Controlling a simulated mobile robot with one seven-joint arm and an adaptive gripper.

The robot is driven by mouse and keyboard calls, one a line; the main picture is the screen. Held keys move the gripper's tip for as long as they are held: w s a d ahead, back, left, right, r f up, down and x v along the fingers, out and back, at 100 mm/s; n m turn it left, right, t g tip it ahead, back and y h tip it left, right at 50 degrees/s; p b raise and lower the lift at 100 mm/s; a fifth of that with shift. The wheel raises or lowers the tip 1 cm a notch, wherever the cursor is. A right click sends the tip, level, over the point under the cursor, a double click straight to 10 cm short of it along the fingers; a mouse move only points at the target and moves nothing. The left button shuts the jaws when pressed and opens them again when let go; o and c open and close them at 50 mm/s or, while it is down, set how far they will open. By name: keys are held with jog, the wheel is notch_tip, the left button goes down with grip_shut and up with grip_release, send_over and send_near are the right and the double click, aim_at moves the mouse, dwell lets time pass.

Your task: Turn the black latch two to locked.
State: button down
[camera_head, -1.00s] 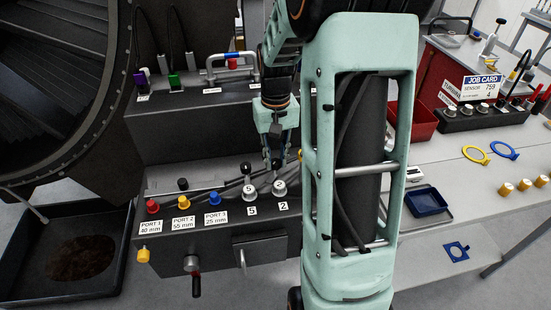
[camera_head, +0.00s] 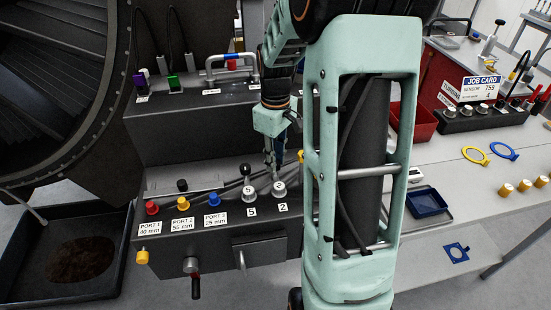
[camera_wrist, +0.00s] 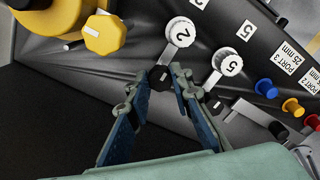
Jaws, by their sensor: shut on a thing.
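The black latch two shows in the wrist view as a small black knob (camera_wrist: 160,78) beside the silver dial marked 2 (camera_wrist: 180,32). My gripper (camera_wrist: 162,80) is around this knob, with one blue-grey finger on each side, shut on it. In the head view my gripper (camera_head: 271,165) reaches down just behind the dial marked 2 (camera_head: 279,189). The latch itself is hidden or too small to make out there. How far the latch is turned is not clear.
The dial marked 5 (camera_head: 249,194) and a black-knobbed lever (camera_head: 245,169) stand close to the left of my gripper. Red, yellow and blue port knobs (camera_head: 183,203) line the panel further left. A yellow knob (camera_wrist: 105,33) is near my gripper in the wrist view.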

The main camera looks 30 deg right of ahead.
dwell(0.5)
jog(key=c, duration=1.7)
grip_release()
jog(key=shift+r, duration=0.1)
notch_tip(320, 180, up, 12)
jog(key=shift+f, duration=0.1)
